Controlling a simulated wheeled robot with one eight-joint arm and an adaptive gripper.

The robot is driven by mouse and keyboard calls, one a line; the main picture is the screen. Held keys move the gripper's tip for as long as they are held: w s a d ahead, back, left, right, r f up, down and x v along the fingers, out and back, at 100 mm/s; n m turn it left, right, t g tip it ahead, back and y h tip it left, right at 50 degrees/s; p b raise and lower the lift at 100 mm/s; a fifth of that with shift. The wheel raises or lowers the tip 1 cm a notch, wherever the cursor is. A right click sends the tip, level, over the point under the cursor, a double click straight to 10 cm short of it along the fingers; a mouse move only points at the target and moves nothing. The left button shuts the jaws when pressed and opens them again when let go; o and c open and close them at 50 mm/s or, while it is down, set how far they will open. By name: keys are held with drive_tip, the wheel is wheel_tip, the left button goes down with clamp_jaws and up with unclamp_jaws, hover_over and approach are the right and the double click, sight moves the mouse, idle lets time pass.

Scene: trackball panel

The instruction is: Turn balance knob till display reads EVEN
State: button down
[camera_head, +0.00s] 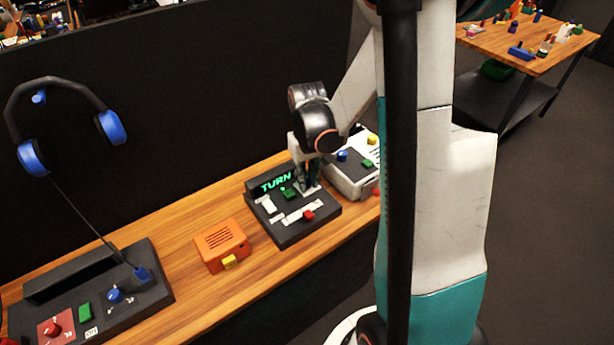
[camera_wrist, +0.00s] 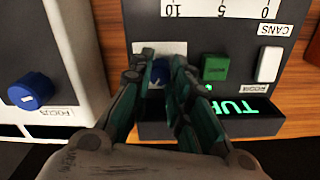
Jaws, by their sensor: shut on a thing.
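The dark control panel (camera_head: 290,236) sits on the wooden bench, and its display (camera_head: 276,182) reads TURN in green letters. The display (camera_wrist: 238,108) is upside down and partly covered in the wrist view. My gripper (camera_wrist: 159,62) is shut on a small blue knob (camera_wrist: 160,74), with one finger on each side. The knob stands on a white plate, and any label on it is hidden by the fingers. In the head view my gripper (camera_head: 308,180) points down at the panel's far right corner and hides the knob.
A green button (camera_wrist: 215,67) and a white switch (camera_wrist: 269,64) are beside the knob. A light grey device (camera_wrist: 62,55) with a blue focus knob (camera_wrist: 31,91) stands close by. An orange box (camera_head: 221,245) and another dark panel (camera_head: 150,290) are to the left.

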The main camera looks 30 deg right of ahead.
drive_tip(key=c, duration=1.5)
unclamp_jaws()
drive_tip(key=shift+s, duration=0.1)
drive_tip(key=shift+o, duration=0.2)
wheel_tip(320, 180, up, 12)
drive_tip(key=shift+a, duration=0.1)
